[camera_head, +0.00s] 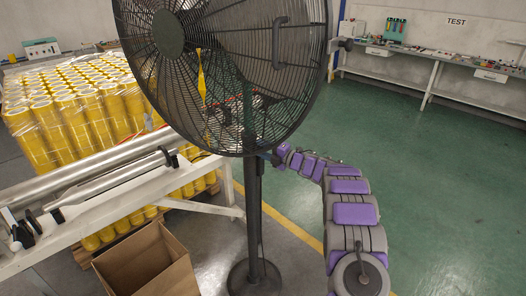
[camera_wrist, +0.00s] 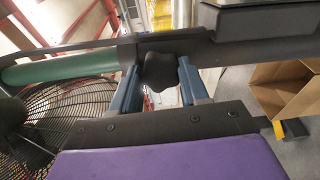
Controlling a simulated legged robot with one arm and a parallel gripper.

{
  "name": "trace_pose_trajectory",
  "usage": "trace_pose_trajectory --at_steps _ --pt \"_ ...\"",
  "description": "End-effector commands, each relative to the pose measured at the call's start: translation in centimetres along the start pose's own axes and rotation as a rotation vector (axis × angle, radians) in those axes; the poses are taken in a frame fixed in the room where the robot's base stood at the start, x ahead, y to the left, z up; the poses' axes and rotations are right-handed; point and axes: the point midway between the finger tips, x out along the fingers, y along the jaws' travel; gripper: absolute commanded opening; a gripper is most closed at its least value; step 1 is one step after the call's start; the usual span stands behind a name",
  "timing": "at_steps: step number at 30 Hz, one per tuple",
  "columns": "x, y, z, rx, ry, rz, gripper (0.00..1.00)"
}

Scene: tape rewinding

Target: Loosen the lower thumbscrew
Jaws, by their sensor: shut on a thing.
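A large black pedestal fan (camera_head: 225,75) stands upright on a dark pole (camera_head: 254,210) with a round base. A black lobed thumbscrew (camera_wrist: 160,71) is on the pole, which runs sideways across the wrist view. My gripper (camera_wrist: 160,85) has its two blue fingers on either side of this knob and is shut on it. In the head view my gripper (camera_head: 268,158) is at the pole just below the fan cage, small and partly hidden. The thumbscrew cannot be made out there.
A pallet of yellow tape rolls (camera_head: 70,105) stands at the left, behind a white bench with a metal roller (camera_head: 90,170). An open cardboard box (camera_head: 150,265) is on the floor left of the fan base. The green floor (camera_head: 440,160) at the right is clear.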

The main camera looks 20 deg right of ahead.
Motion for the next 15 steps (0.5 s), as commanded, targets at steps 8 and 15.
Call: trace_pose_trajectory --at_steps 8,15 --pt "-0.1 -0.64 -0.05 0.007 0.0 -0.009 0.48" --pt "-0.11 -0.34 -0.06 0.005 0.0 -0.005 0.7"
